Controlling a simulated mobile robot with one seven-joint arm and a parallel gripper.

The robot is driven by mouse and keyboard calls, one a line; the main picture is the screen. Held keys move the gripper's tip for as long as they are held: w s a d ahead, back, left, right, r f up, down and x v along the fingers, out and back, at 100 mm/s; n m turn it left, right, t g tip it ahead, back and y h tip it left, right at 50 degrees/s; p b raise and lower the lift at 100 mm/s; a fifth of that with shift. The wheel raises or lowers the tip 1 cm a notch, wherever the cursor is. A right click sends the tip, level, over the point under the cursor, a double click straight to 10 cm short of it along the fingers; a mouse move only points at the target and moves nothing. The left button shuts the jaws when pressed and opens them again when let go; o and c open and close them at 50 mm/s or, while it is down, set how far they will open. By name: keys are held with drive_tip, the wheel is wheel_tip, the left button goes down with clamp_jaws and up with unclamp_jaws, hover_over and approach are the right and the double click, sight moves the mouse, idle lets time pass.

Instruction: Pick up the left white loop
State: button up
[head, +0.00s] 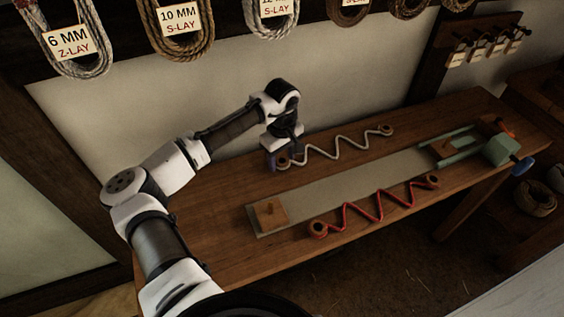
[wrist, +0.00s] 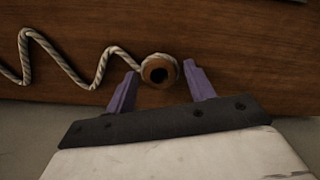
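The white rope (head: 335,152) lies in a zigzag along the back of the wooden bench, with a loop at each end. Its left loop (head: 283,164) is directly at my gripper (head: 281,159). In the wrist view this loop (wrist: 174,59) is wound round a brown ring with a dark centre. My gripper (wrist: 161,70) is open, its two purple fingers apart with the tips on either side of the loop. Nothing shows gripped between them. I cannot tell how high the fingertips are above the bench. The right white loop (head: 386,130) lies farther along the bench.
A red rope (head: 375,212) with end loops lies nearer the front edge. Between the ropes is a grey strip (head: 340,188) with a wooden block and peg (head: 269,214) at its left end. A green clamp device (head: 500,150) stands at the right. Rope coils hang on the wall.

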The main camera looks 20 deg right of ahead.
drive_tip(key=c, duration=0.7)
drive_tip(key=shift+o, duration=0.2)
drive_tip(key=shift+s+r+b, duration=0.15)
drive_tip(key=shift+b, duration=0.2)
drive_tip(key=r, duration=0.2)
drive_tip(key=r+b, duration=0.1)
drive_tip(key=r, duration=0.1)
drive_tip(key=s+r+b, duration=0.1)
drive_tip(key=r, duration=0.1)
drive_tip(key=shift+r, duration=0.25)
drive_tip(key=shift+s+d+r+b, duration=0.1)
drive_tip(key=shift+s+b, duration=0.15)
drive_tip(key=shift+s, duration=2.85)
drive_tip(key=shift+s+d+r+b, duration=0.15)
drive_tip(key=shift+s+b, duration=0.15)
drive_tip(key=shift+s, duration=2.85)
drive_tip(key=shift+s+d+r+b, duration=0.1)
drive_tip(key=shift+s+b, duration=0.15)
drive_tip(key=shift+s, duration=2.85)
drive_tip(key=shift+f, duration=0.15)
